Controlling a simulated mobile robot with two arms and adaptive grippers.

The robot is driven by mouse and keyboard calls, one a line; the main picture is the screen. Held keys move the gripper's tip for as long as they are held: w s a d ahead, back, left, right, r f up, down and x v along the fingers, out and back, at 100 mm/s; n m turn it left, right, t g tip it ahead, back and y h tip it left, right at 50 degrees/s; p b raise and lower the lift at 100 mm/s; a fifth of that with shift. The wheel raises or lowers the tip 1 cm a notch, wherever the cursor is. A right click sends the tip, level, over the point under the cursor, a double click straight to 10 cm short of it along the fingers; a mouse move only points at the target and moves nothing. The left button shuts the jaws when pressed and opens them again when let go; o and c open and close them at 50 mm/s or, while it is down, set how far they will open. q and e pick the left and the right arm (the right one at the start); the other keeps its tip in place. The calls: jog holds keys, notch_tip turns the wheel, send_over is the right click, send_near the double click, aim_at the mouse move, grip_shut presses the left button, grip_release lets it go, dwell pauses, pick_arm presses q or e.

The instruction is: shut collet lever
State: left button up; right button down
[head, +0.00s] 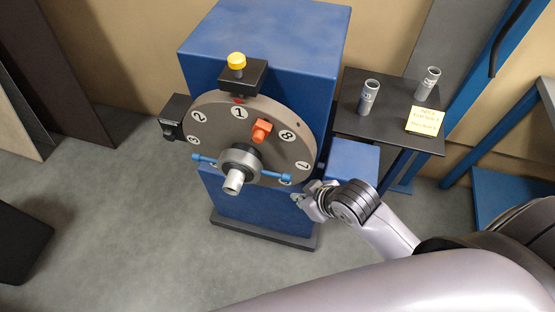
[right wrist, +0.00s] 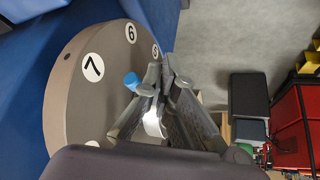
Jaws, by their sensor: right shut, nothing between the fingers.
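A round grey-brown dial plate (head: 214,119) with white number discs is on the front of a blue machine. At its centre is a grey collet hub (head: 240,160) with a silver tube (head: 233,182) sticking out. The collet lever (head: 204,158) is a blue bar that shows on both sides of the hub, nearly level, its right end slightly lower. My right gripper (head: 301,198) is shut and empty, just right of and below the lever's right end. In the right wrist view, the gripper (right wrist: 166,68) is beside a blue lever knob (right wrist: 131,80); contact cannot be told. My left gripper is out of view.
A dark side table (head: 389,128) holds two grey cylinders and a yellow note (head: 424,121). A blue box (head: 352,162) stands behind my right wrist.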

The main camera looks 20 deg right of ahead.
jog(key=w+d+r+n+y, duration=0.1)
jog(key=w+r+n+y, duration=0.15)
jog(key=r, duration=0.35)
jog(key=w+r+n+y, duration=0.2)
jog(key=r+n, duration=0.2)
jog(key=r, duration=0.2)
jog(key=p, duration=0.3)
send_over(278, 175)
jog(key=shift+h, duration=0.25)
jog(key=f, duration=0.9)
jog(key=shift+s+a+f, duration=0.1)
jog(key=shift+a+f, duration=0.05)
jog(key=shift+a, duration=0.1)
jog(key=shift+d+f, duration=0.1)
jog(key=shift+f, duration=0.7)
jog(key=shift+d+f, duration=0.1)
